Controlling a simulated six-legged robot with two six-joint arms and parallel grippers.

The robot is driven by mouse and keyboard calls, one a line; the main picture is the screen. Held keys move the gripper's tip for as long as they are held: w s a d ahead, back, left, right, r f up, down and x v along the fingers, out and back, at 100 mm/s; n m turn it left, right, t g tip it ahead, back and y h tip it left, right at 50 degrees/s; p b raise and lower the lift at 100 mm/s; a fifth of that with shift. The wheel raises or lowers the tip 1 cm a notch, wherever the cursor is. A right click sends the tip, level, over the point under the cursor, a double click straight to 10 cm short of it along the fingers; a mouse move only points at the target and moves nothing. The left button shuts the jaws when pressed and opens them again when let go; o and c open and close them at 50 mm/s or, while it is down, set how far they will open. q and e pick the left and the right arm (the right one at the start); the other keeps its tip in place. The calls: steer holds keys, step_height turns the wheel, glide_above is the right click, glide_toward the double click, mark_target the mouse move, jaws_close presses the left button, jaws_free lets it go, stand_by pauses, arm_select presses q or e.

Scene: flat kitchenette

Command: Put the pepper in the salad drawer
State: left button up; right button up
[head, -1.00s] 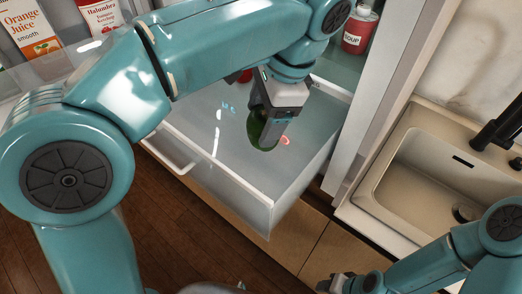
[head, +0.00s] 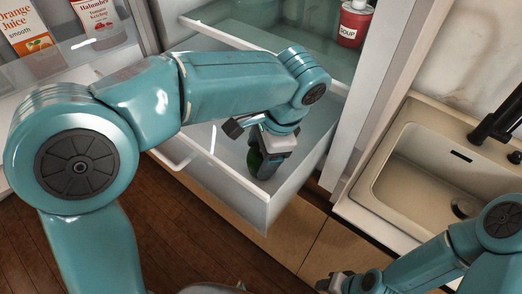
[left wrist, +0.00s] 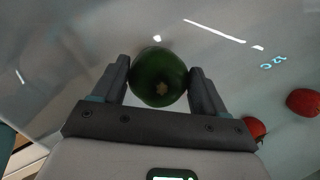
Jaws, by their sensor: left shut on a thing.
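The green pepper (left wrist: 158,78) sits between the two fingers of my left gripper (left wrist: 160,85), which is shut on it. In the head view the left gripper (head: 268,158) and the dark green pepper (head: 254,163) are in the area of the pulled-out, clear-walled salad drawer (head: 235,194), near its front wall. I cannot tell whether the pepper touches the drawer floor. My right gripper (head: 333,284) is at the bottom edge, away from the drawer; its jaws are too small to read.
Two red round items (left wrist: 303,102) (left wrist: 254,129) lie at right in the left wrist view. A glass fridge shelf (head: 240,38) is above the drawer. A soup container (head: 355,24) stands on a shelf. The fridge door with juice carton (head: 25,32) is left, the sink (head: 415,175) right.

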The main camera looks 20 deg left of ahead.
arm_select(q)
steer(key=o, duration=1.1)
steer(key=shift+w+d+f, duration=0.1)
steer(key=shift+w+f, duration=0.1)
steer(key=shift+c, duration=0.2)
steer(key=shift+s, duration=0.1)
steer(key=shift+s+r, duration=0.1)
steer(key=p+v, duration=0.1)
steer(key=v, duration=1.1)
steer(key=shift+r, duration=0.1)
